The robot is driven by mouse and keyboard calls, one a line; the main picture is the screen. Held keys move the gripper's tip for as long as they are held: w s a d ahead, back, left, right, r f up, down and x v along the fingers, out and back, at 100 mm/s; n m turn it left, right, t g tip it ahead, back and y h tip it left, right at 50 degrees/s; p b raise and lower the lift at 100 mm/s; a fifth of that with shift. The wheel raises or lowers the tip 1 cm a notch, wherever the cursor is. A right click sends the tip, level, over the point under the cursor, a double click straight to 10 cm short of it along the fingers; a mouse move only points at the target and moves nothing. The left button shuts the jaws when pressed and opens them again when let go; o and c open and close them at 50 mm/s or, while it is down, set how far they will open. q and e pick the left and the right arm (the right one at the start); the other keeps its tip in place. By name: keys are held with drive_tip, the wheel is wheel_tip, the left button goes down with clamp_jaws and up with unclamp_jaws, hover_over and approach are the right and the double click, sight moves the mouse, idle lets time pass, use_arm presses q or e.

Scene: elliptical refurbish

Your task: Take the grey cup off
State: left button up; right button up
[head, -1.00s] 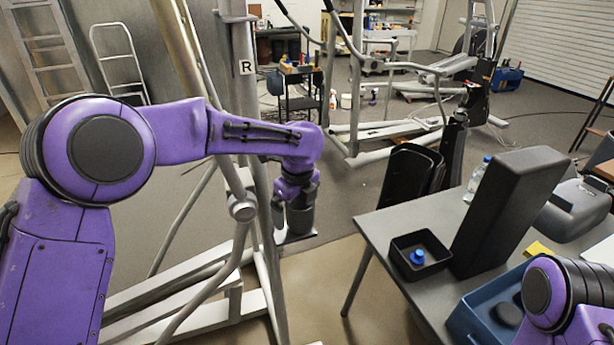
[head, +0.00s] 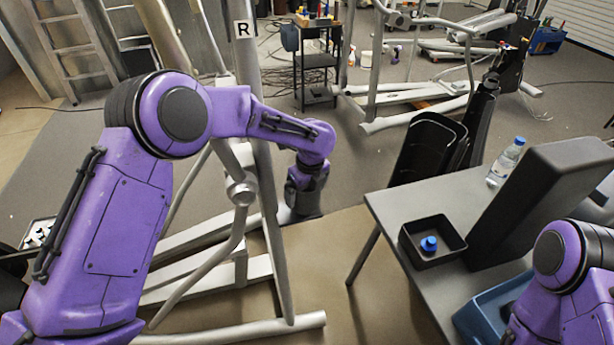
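My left gripper (head: 305,196) hangs at the end of the purple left arm, just right of the elliptical machine's upright marked R (head: 245,29). Only its dark body shows clearly; its fingers are hidden or too dark to make out, so I cannot tell whether it is open or holds anything. A round grey cup-like cap (head: 241,193) sits on a joint of the machine's tubing, left of and apart from the gripper's visible body. I cannot tell for sure that it is the grey cup. Part of my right arm shows at the lower right, but its gripper is out of view.
A grey table (head: 398,222) at the right holds a black tray (head: 432,257) with a blue-capped item (head: 429,244), a water bottle (head: 506,162), a tall black block (head: 545,200) and a blue bin (head: 490,310). Black curved covers (head: 428,150) stand behind it. Floor is clear between table and machine.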

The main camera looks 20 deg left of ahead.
use_arm(q)
drive_tip(key=shift+f, duration=0.25)
drive_tip(key=shift+s+a, duration=0.1)
drive_tip(key=shift+s, duration=0.1)
drive_tip(key=shift+w, duration=0.1)
drive_tip(key=c, duration=1.4)
wheel_tip(320, 180, up, 8)
drive_tip(key=p, duration=0.8)
